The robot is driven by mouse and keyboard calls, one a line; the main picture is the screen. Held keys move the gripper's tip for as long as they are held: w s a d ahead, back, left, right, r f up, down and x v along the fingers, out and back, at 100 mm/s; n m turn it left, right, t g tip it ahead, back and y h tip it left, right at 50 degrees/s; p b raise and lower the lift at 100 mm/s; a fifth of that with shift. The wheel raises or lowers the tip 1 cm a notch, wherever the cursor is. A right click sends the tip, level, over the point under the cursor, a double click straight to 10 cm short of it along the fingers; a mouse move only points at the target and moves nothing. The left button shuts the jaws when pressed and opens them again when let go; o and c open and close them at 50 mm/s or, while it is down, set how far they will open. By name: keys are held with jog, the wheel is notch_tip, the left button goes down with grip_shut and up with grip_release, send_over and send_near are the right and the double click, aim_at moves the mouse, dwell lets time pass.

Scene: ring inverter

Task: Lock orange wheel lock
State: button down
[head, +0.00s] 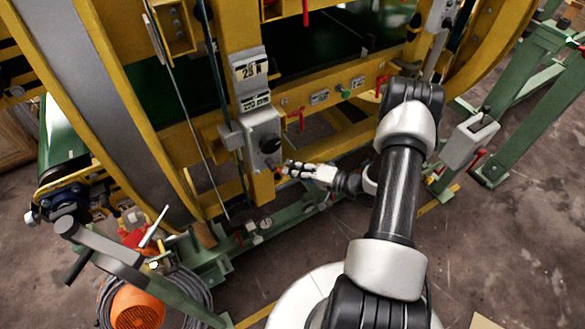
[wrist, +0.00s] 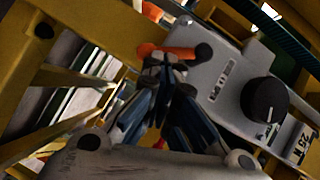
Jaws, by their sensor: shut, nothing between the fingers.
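A small orange lever (wrist: 167,51) with a dark round end sits on the face of a grey control box (wrist: 222,85) in the wrist view. I take it for the orange wheel lock. My gripper (wrist: 165,62) is shut and empty, its fingertips right at the lever's orange part; I cannot tell whether they touch. In the head view my gripper (head: 287,168) is at the lower edge of the grey box (head: 262,135), on the yellow post. The lever is hardly visible there, mostly hidden at the fingertips.
A black round knob (wrist: 264,100) protrudes from the box beside the lever. Yellow frame beams (head: 335,92) and red handles (head: 297,115) surround the area. An orange motor (head: 138,308) with coiled cable lies lower left. Bare floor (head: 500,245) is free at right.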

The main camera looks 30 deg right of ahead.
jog(key=shift+a+f+m+t+y+b, duration=0.25)
jog(key=shift+f+m+y+b, duration=0.15)
jog(key=shift+m+b, duration=0.15)
jog(key=shift+a+f+m+t+y+b, duration=0.2)
jog(key=shift+f+m+t+y+b, duration=0.15)
jog(key=shift+m, duration=0.2)
dwell(2.7)
jog(key=shift+a+f+b, duration=0.2)
jog(key=shift+f+b, duration=0.05)
jog(key=shift+b, duration=0.1)
dwell(3.9)
